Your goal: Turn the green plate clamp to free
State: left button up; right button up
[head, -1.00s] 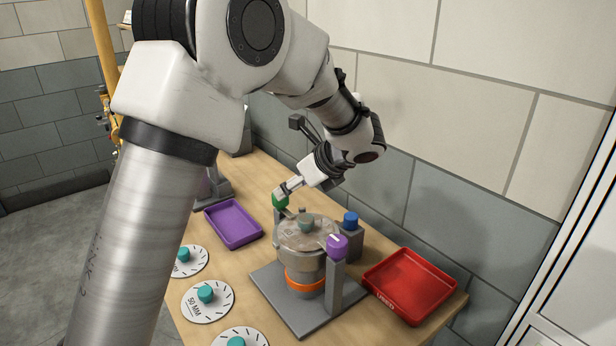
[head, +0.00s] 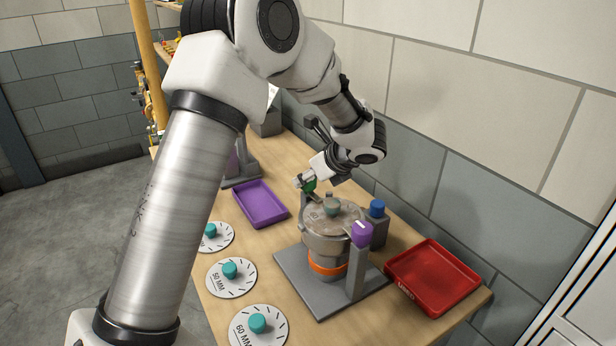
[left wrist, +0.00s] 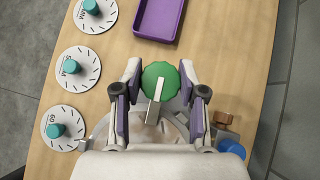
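The green plate clamp (head: 310,186) is a round knob on a post at the back left of the metal burner pot (head: 328,222). In the left wrist view the green knob (left wrist: 160,82) shows from above, with a pale bar on it that lies slightly tilted from the picture's vertical. My left gripper (left wrist: 161,84) has one finger on each side of the knob, and both fingertips appear to touch its rim. In the head view my left gripper (head: 306,183) partly hides the knob. My right gripper is in neither view.
A purple knob (head: 362,233) and a blue knob (head: 377,207) stand on posts around the pot. A red tray (head: 434,278) is to the right and a purple tray (head: 260,204) to the left. Several white discs with teal knobs (head: 230,270) lie along the front table edge.

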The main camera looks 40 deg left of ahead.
pick_arm(q)
jog(key=shift+f, duration=0.1)
jog(key=shift+c, duration=1.4)
